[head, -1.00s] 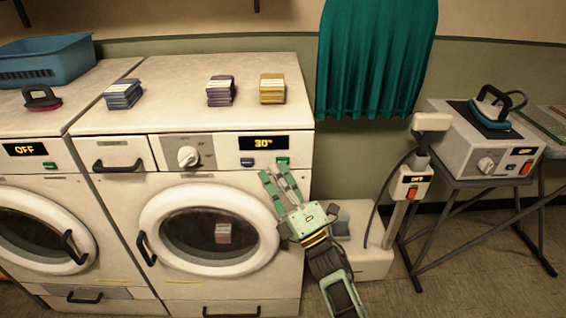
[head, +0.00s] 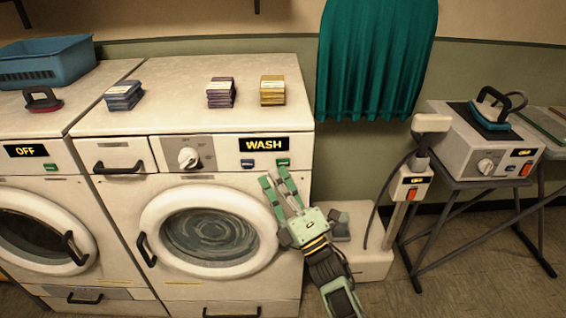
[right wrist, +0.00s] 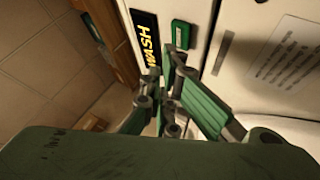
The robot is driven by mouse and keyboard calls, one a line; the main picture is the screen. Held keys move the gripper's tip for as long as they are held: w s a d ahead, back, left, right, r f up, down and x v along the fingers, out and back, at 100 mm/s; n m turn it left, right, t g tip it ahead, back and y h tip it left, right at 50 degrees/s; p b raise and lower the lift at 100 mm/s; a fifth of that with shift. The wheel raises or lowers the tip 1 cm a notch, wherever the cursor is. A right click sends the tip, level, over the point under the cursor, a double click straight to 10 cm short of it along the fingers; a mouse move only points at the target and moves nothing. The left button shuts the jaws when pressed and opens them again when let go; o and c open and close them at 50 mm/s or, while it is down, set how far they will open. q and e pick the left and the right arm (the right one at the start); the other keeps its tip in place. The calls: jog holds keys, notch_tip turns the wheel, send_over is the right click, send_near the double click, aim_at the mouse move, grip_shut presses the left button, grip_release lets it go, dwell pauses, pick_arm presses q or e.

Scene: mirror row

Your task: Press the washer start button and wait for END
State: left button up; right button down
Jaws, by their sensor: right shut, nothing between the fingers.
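The washer (head: 130,200) in the middle has a round closed door (head: 210,228), and its window shows swirling grey water. Its display (head: 264,145) reads WASH. The green start button (head: 283,162) is below the display on the right, with a blue button (head: 247,163) to its left. My right gripper (head: 276,178) is shut and empty, its fingertips just below the green button. In the right wrist view, the fingertips (right wrist: 172,65) are close to the green button (right wrist: 181,35); I cannot tell whether they touch it. My left gripper is not in view.
A second washer (head: 25,175) at left reads OFF. Blue, purple and yellow folded stacks (head: 220,92) lie on the washer top. A blue basket (head: 45,62) is at far left. A steamer (head: 410,183) and an ironing unit (head: 480,150) stand at right.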

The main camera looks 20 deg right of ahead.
jog(key=s, duration=0.2)
jog(key=s+a+p, duration=0.1)
jog(key=s, duration=0.1)
jog(key=shift+s+a, duration=0.2)
jog(key=shift+s, duration=0.2)
dwell(0.7)
